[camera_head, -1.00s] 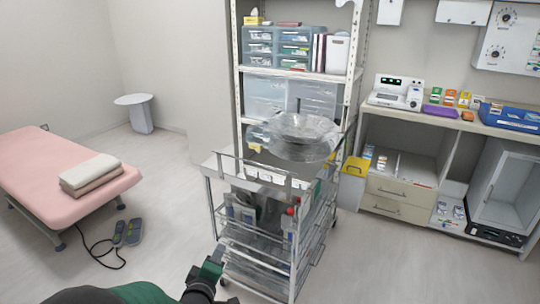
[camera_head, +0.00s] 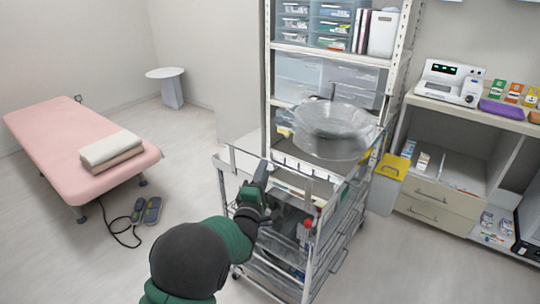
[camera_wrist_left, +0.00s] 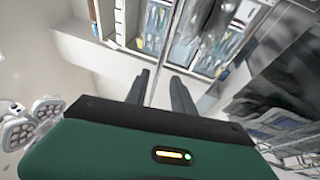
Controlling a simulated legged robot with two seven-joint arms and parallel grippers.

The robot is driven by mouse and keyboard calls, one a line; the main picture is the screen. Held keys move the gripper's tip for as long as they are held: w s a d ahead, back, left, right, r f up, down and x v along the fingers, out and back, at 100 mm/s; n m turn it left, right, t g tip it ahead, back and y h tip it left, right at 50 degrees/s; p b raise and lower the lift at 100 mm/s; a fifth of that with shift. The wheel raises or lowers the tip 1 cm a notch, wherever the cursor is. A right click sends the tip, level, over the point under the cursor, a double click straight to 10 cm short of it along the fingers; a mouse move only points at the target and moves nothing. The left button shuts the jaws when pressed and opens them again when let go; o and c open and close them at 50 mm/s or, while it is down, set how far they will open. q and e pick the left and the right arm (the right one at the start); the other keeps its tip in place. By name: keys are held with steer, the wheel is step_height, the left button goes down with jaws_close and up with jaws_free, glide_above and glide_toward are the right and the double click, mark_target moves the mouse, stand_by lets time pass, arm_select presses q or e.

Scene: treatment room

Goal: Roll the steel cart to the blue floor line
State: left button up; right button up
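The steel cart (camera_head: 311,255) stands in front of the shelf rack, with a top rail and lower wire shelves. A shiny see-through basin (camera_head: 333,122) shows at its top. My left gripper (camera_head: 260,178) is at the cart's near-left top side, partly hidden by my own forearm. In the left wrist view, its two dark fingers (camera_wrist_left: 160,88) are apart, with a thin steel bar between them. I cannot tell whether they touch the bar. My right gripper is not in view. No blue floor line shows in these frames.
A pink treatment bed (camera_head: 75,145) with folded towels (camera_head: 110,150) is at left. The rack (camera_head: 395,75) and a counter (camera_head: 500,122) stand behind and right. A yellow-lidded bin (camera_head: 392,167) is beside the cart. Floor at lower right is clear.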

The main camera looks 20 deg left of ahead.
arm_select(q)
steer(key=w, duration=0.2)
steer(key=w+r, duration=0.1)
steer(key=w, duration=0.4)
steer(key=shift+w+a+r, duration=0.25)
steer(key=shift+w+r, duration=0.1)
jaws_close()
steer(key=shift+f, duration=0.2)
stand_by(0.7)
